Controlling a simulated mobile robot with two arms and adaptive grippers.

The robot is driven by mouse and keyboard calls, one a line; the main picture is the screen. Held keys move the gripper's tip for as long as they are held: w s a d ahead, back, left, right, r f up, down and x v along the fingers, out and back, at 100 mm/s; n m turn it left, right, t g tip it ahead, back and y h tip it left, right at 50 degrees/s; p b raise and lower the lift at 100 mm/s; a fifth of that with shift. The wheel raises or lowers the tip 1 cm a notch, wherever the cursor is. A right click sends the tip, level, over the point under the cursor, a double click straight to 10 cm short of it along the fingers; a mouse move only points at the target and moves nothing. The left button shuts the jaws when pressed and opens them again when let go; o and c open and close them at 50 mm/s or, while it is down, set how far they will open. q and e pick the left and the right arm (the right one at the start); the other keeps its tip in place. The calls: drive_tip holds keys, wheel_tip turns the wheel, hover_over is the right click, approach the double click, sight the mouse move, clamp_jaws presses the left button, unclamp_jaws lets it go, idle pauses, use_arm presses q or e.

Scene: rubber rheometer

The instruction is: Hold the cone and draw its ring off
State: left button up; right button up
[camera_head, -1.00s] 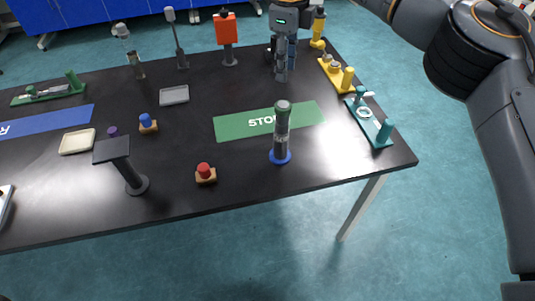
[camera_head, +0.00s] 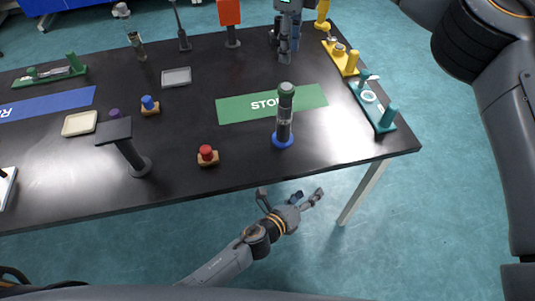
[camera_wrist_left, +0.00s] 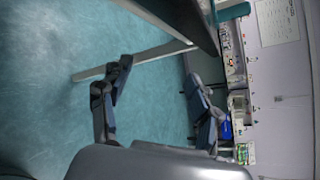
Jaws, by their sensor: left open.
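A teal stand (camera_head: 388,122) with two upright posts lies near the table's right end. A pale round, ring-like piece (camera_head: 369,96) sits on it, with a small white piece near its far post. A cone cannot be made out for certain at this size. My left gripper (camera_head: 293,194) is open and empty, in front of the table's front edge, to the left of the table leg and well apart from the teal stand. Its spread fingers also show in the left wrist view (camera_wrist_left: 155,102), where part of something teal shows at the table edge. My right gripper is not in view.
The black table (camera_head: 232,182) has a white leg (camera_head: 362,192) near my left gripper. A yellow stand (camera_head: 349,66) lies behind the teal one. The floor in front is clear.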

sight(282, 121)
use_arm(q)
drive_tip(key=d+r+m+t+h, duration=0.3)
drive_tip(key=r+m, duration=0.5)
drive_tip(key=r, duration=0.7)
drive_tip(key=w+a+n+t+y, duration=0.3)
drive_tip(key=a+y, duration=0.4)
drive_tip(key=a, duration=0.8)
drive_tip(key=x, duration=1.3)
drive_tip(key=shift+w+d+r, duration=0.15)
drive_tip(key=shift+d+r, duration=0.05)
drive_tip(key=shift+r, duration=0.05)
drive_tip(key=shift+c, duration=0.4)
